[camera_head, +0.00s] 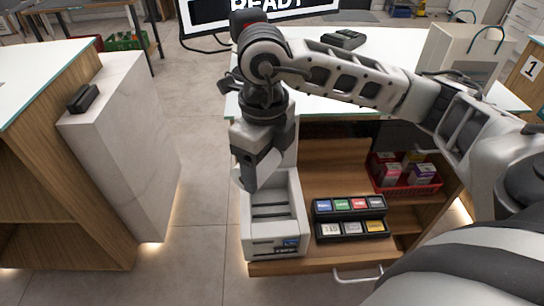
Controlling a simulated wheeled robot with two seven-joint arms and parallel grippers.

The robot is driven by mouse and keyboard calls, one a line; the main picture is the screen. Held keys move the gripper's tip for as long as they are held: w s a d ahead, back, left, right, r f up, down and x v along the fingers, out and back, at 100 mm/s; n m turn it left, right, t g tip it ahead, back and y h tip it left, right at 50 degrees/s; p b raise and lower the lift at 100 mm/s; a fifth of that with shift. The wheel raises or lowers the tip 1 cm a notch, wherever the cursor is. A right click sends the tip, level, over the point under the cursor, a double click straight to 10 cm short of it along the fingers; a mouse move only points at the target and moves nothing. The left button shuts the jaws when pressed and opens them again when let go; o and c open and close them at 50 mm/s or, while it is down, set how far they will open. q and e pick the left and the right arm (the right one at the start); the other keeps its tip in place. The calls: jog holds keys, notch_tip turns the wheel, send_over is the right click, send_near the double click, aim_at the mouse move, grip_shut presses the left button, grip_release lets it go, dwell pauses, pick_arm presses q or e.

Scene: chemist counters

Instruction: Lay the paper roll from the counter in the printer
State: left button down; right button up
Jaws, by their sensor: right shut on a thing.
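The white printer (275,241) stands at the front left of the low wooden shelf, its top open onto a slotted bay. My right gripper (257,178) points down over the back left part of this bay. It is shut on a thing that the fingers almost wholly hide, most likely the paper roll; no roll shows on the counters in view. I cannot tell whether the held thing touches the printer. My left gripper is out of view.
Right of the printer are a black rack of coloured labels (350,205) and a red basket of boxes (407,187). A white counter (385,53) with a paper bag (462,55) lies behind my right arm. A marble-sided counter (120,145) stands left across clear floor.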

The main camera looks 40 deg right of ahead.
jog(key=m, duration=0.5)
jog(key=shift+s+d+r+m, duration=0.1)
jog(key=shift+s+d+m, duration=0.1)
jog(key=shift+s+m, duration=0.1)
pick_arm(q)
jog(key=b, duration=0.1)
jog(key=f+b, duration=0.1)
jog(key=b, duration=0.1)
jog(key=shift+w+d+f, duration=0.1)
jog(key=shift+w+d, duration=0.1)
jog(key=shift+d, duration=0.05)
pick_arm(e)
jog(key=f+m, duration=0.5)
jog(key=shift+s+d+f, duration=0.1)
jog(key=shift+d+f, duration=0.1)
jog(key=shift+f, duration=0.15)
pick_arm(q)
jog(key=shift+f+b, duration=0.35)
jog(key=shift+b, duration=0.25)
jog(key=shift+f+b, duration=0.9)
pick_arm(e)
jog(key=shift+f, duration=0.85)
jog(key=shift+f+b, duration=0.4)
jog(key=shift+f, duration=0.05)
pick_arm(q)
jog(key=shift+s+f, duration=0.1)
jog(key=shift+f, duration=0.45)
pick_arm(e)
jog(key=o, duration=1.1)
